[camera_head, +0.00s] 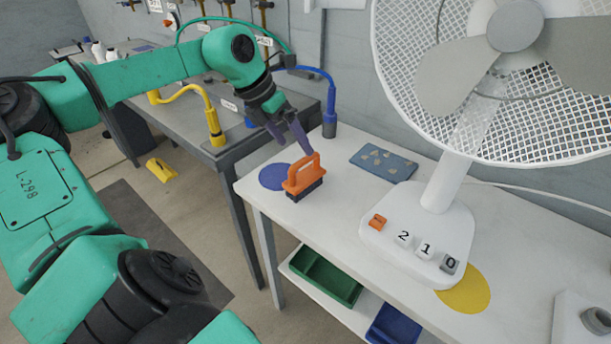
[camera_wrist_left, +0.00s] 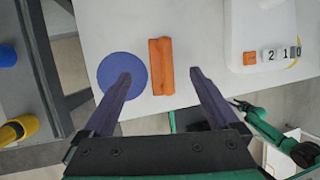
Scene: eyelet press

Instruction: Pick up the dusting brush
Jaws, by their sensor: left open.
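The dusting brush (camera_head: 303,178), with an orange handle and dark bristles, stands bristles down on the white table beside a blue disc. In the left wrist view its orange top (camera_wrist_left: 161,66) lies between the two finger tips in the picture, nearer the middle than the disc. My left gripper (camera_head: 297,148) is open and empty, just above and behind the brush handle, fingers pointing down. It also shows in the left wrist view (camera_wrist_left: 160,74). A green arm of mine shows small at the right of the wrist view; its jaws are too small to read.
The blue disc (camera_head: 274,177) lies left of the brush. A blue-grey plate (camera_head: 383,161) with pale pieces lies behind it, right. A large white fan (camera_head: 420,238) stands right, near a yellow disc (camera_head: 465,292). Green (camera_head: 325,278) and blue bins sit below. A grey bench stands left.

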